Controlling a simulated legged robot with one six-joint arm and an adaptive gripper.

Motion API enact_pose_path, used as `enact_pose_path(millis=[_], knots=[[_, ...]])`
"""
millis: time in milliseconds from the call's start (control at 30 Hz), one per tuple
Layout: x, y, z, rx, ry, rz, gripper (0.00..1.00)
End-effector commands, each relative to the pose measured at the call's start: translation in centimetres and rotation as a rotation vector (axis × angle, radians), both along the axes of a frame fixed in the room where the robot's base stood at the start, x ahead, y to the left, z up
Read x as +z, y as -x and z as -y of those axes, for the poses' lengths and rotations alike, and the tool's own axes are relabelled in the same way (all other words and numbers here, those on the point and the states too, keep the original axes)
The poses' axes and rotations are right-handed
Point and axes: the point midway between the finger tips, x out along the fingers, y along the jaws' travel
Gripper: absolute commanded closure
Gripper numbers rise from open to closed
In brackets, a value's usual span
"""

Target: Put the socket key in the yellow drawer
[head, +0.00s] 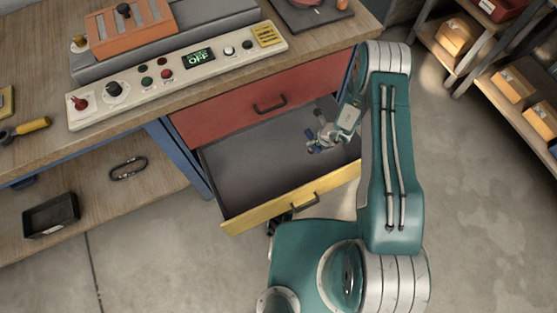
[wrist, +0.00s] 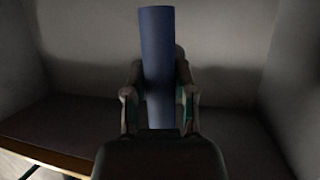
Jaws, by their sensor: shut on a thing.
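The yellow drawer (head: 290,199) is pulled out below the red drawer, and its grey inside looks empty apart from my gripper. My gripper (head: 318,143) is over or inside the right part of the open drawer. It is shut on a blue cylindrical thing, likely the socket key (head: 315,149). In the wrist view the socket key (wrist: 158,65) stands up between the two fingers of my gripper (wrist: 158,100), with the drawer walls around it. Its lower end is hidden by the gripper. I cannot tell whether it touches the drawer floor.
The red drawer (head: 270,97) above is shut. A control panel (head: 180,75) sits on the workbench. A black bin (head: 50,215) and a carabiner-like ring (head: 128,168) lie on the lower shelf. A rack with orange boxes (head: 513,84) stands at right. The floor between is clear.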

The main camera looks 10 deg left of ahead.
Motion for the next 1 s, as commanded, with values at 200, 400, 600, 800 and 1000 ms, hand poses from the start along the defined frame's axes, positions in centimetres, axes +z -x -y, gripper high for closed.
enact_pose_path(millis=[200, 400, 600, 800, 1000], knots=[[-2.9, 0.2, 0.1, -0.014, -0.001, -0.003, 1.0], [-5.6, 0.0, 0.0, -0.012, -0.001, 0.001, 1.0], [-7.9, 0.1, 0.1, -0.011, -0.001, -0.001, 1.0], [-10.0, 0.0, 0.1, -0.011, -0.001, 0.001, 1.0], [-10.0, 0.0, 0.1, -0.011, -0.001, 0.001, 1.0]])
